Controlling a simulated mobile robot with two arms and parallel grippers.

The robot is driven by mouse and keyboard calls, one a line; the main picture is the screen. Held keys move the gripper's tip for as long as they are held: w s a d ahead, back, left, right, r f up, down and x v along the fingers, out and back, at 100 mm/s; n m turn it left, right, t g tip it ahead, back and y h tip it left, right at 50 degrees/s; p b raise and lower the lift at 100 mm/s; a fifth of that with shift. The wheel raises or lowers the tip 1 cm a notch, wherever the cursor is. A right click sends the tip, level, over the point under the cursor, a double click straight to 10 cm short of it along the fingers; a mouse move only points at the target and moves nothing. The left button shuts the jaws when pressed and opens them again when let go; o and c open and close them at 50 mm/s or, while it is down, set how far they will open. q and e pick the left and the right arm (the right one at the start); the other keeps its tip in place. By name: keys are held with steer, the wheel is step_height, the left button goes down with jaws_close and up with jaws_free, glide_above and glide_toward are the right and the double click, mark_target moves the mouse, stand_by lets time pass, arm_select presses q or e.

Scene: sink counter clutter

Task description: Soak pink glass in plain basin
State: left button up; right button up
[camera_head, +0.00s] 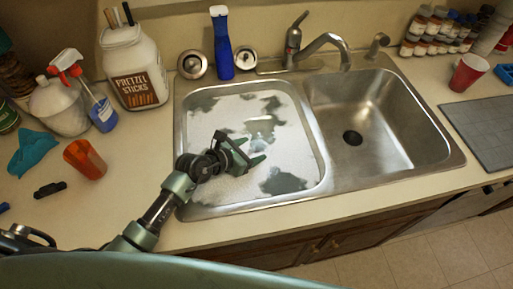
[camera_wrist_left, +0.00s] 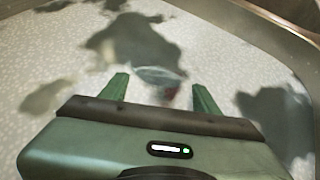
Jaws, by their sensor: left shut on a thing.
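My left gripper (camera_head: 253,150) is low over the left basin (camera_head: 204,202), whose inside is covered with white suds and dark gaps. In the left wrist view, my gripper (camera_wrist_left: 158,88) is shut on a see-through glass (camera_wrist_left: 157,74) with a small reddish spot. Only its pale rim and part of its side show between the fingers. In the head view, the glass (camera_head: 262,138) is a faint bluish patch at the fingertips. Its pink colour is hard to make out, and I cannot tell how deep it sits in the suds. My right gripper is out of view.
The right basin (camera_head: 400,135) is bare steel with a dark drain. The faucet (camera_head: 320,45) stands behind the divider. An orange-red tumbler (camera_head: 85,159), spray bottles (camera_head: 95,105) and a pretzel jar (camera_head: 133,70) stand left. A red cup (camera_head: 467,73) and grey mat (camera_head: 485,130) are right.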

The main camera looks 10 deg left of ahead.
arm_select(q)
steer(key=o, duration=1.8)
steer(key=shift+f, duration=0.1)
steer(key=shift+s+a+r, duration=0.2)
steer(key=shift+s+a, duration=0.15)
steer(key=v, duration=0.6)
steer(key=shift+s+a+r+b, duration=0.1)
steer(key=shift+s+r+b, duration=0.2)
steer(key=shift+b, duration=0.1)
